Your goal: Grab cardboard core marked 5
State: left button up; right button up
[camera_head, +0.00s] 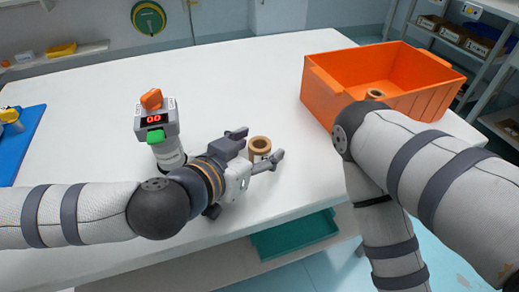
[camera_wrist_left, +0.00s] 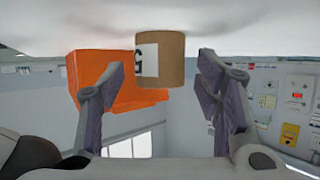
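A brown cardboard core (camera_head: 259,146) stands on the white table, right at my left gripper (camera_head: 262,143). In the left wrist view the core (camera_wrist_left: 166,60) has a white label with a dark 5, partly turned out of sight. The open fingers of my left gripper (camera_wrist_left: 160,65) are on either side of it in that view, with a gap on each side. Whether the fingertips reach past the core cannot be told. My right arm comes in from the right, but its gripper is not in view.
An orange bin (camera_head: 345,97) at the table's right holds another cardboard core (camera_head: 375,94). A grey device (camera_head: 157,124) with a red 00 display, orange top and green button stands left of my left gripper. A teal tray (camera_head: 295,235) is below the table edge. The table's middle is clear.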

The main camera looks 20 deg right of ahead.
pick_arm(q)
jog(key=c, duration=0.8)
jog(key=shift+o, duration=0.2)
jog(key=shift+r, duration=0.1)
